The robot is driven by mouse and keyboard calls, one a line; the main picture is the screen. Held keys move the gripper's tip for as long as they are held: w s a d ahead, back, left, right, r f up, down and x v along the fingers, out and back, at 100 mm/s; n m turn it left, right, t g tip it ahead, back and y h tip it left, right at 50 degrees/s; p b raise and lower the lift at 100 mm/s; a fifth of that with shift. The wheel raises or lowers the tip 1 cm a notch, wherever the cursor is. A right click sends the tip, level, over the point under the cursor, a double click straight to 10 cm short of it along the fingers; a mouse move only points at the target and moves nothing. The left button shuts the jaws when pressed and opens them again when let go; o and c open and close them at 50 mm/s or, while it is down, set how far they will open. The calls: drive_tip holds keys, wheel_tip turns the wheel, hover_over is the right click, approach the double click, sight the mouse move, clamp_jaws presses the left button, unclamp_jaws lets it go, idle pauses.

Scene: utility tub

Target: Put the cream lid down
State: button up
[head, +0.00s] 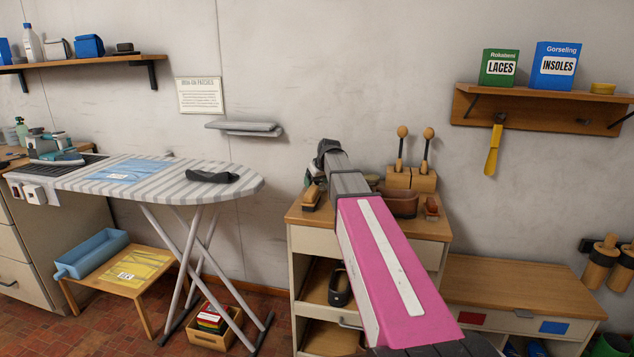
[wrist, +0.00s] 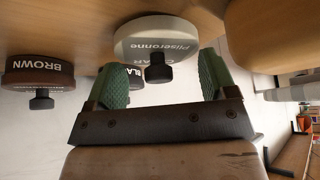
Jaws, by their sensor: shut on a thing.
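In the wrist view the cream lid (wrist: 157,34) is a round, pale disc with lettering on its side and a dark knob. It lies between the green fingers of my gripper (wrist: 160,78), which is shut on it. The wooden surface is close beside it, and I cannot tell whether they touch. In the head view my gripper (head: 313,170) is over the left part of the wooden cabinet top (head: 300,216).
A dark brown tin (wrist: 38,73) marked BROWN is beside the lid in the wrist view, with a partly hidden one marked BLA (wrist: 136,77) behind. A brush (head: 311,196) and a wooden block holding two tools (head: 410,180) stand on the cabinet. The low bench (head: 520,282) is clear.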

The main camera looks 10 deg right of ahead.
drive_tip(key=shift+f, duration=0.4)
drive_tip(key=shift+f, duration=0.25)
drive_tip(key=o, duration=0.8)
drive_tip(key=shift+r, duration=0.5)
drive_tip(key=v, duration=1.2)
drive_tip(key=shift+r, duration=0.15)
